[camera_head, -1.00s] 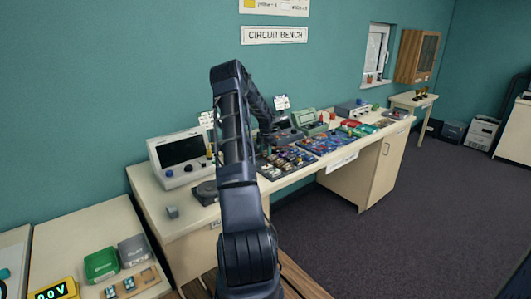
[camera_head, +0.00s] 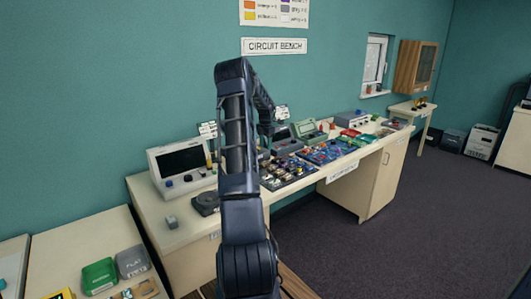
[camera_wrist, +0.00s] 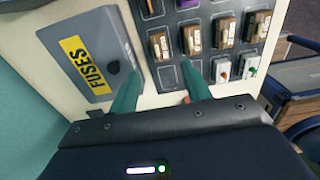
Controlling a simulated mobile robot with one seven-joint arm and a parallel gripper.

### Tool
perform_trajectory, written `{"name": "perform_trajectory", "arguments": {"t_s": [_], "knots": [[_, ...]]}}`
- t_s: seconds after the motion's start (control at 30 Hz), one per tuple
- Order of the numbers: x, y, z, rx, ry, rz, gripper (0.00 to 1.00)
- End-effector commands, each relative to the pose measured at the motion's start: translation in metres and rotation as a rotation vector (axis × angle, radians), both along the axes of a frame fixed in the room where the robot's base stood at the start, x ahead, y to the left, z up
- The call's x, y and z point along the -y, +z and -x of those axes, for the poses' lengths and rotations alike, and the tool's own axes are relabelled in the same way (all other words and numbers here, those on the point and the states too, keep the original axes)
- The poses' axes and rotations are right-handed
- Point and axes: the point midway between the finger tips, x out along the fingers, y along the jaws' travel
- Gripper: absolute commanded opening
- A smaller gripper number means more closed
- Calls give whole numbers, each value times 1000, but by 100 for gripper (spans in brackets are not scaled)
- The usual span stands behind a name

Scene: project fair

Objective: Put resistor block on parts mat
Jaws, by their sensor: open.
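In the wrist view, my gripper (camera_wrist: 160,88) is open, its two teal fingers apart with nothing held between them. It is over a dark mat (camera_wrist: 172,122) with outlined slots. Several tan, labelled blocks (camera_wrist: 194,38) sit in the slots; I cannot tell which one is the resistor block. Some slots nearest the fingers are empty. In the head view, a dark mat with small parts (camera_head: 287,172) lies mid-bench, beside a blue mat (camera_head: 330,153) with more parts. My arm hides the gripper there.
A grey box marked FUSES (camera_wrist: 88,55) lies left of the fingers in the wrist view. In the head view, an instrument with a dark screen (camera_head: 182,166) stands on the bench's left end. A small grey block (camera_head: 172,222) lies near its front corner.

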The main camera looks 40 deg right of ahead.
Motion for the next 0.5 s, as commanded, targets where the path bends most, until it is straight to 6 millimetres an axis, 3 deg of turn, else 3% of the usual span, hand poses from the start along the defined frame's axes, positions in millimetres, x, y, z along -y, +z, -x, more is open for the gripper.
{"name": "perform_trajectory", "arguments": {"t_s": [0.27,0.37,0.5], "knots": [[-11,24,-1,8,-23,-1,48],[-33,44,-1,25,-77,-3,48],[-79,81,3,57,-189,-10,48]]}}
